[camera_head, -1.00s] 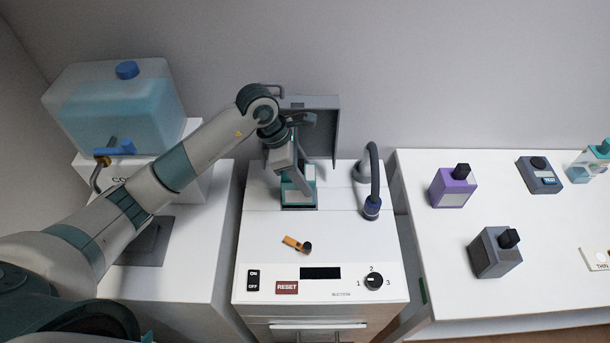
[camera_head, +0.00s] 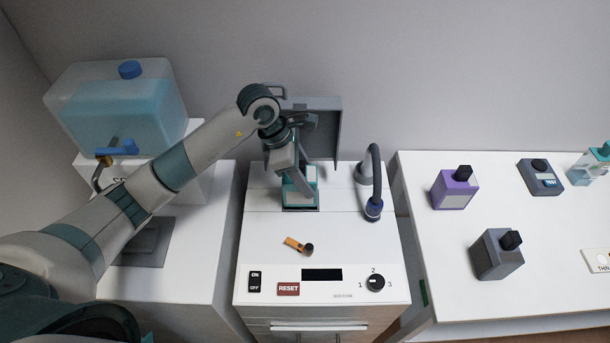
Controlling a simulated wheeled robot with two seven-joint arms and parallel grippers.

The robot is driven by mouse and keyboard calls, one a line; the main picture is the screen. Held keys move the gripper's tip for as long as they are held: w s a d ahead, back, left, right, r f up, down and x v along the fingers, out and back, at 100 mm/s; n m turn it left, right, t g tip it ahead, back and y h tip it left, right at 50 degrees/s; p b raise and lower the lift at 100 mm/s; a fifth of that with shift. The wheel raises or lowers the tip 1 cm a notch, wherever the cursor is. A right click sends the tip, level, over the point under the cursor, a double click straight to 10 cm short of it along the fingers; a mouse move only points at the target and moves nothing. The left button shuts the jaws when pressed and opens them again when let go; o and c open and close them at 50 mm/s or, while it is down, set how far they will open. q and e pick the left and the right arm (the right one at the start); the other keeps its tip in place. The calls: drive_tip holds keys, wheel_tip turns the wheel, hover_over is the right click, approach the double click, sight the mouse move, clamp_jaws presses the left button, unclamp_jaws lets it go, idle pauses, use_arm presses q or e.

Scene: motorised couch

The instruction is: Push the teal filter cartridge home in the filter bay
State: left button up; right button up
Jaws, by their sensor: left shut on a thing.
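The teal filter cartridge (camera_head: 301,192) stands in the filter bay (camera_head: 316,208) at the back of the white suction unit, with its upper part above the bay's opening. My left gripper (camera_head: 291,180) reaches down to it from above and is shut on it. The gripper and wrist hide part of the cartridge, and its depth in the bay is hard to tell. The grey bay lid (camera_head: 328,135) stands open behind it. My right gripper does not show.
A curved hose with a dark blue end (camera_head: 373,208) stands right of the bay. An orange and black piece (camera_head: 298,245) lies on the unit's top, behind the RESET button (camera_head: 288,289) and knob (camera_head: 375,283). A water tank (camera_head: 115,105) stands left. Purple (camera_head: 455,190) and grey (camera_head: 497,255) bottles stand right.

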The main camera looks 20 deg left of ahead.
use_arm(q)
drive_tip(key=shift+w+a+f, duration=0.15)
drive_tip(key=shift+a+f, duration=0.15)
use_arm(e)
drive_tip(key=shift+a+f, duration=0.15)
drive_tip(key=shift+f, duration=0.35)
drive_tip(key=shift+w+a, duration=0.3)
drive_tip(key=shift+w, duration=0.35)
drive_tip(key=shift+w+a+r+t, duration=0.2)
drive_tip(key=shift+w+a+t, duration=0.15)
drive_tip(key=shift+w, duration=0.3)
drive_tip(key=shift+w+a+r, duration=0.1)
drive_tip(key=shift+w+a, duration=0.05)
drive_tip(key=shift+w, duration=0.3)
use_arm(q)
drive_tip(key=shift+d, duration=0.1)
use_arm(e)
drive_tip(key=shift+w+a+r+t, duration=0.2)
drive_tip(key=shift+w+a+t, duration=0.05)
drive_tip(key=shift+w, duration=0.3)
use_arm(q)
drive_tip(key=shift+w+d, duration=0.15)
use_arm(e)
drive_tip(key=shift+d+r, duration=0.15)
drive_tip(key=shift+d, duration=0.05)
use_arm(q)
drive_tip(key=shift+s+r, duration=0.15)
drive_tip(key=shift+s, duration=0.05)
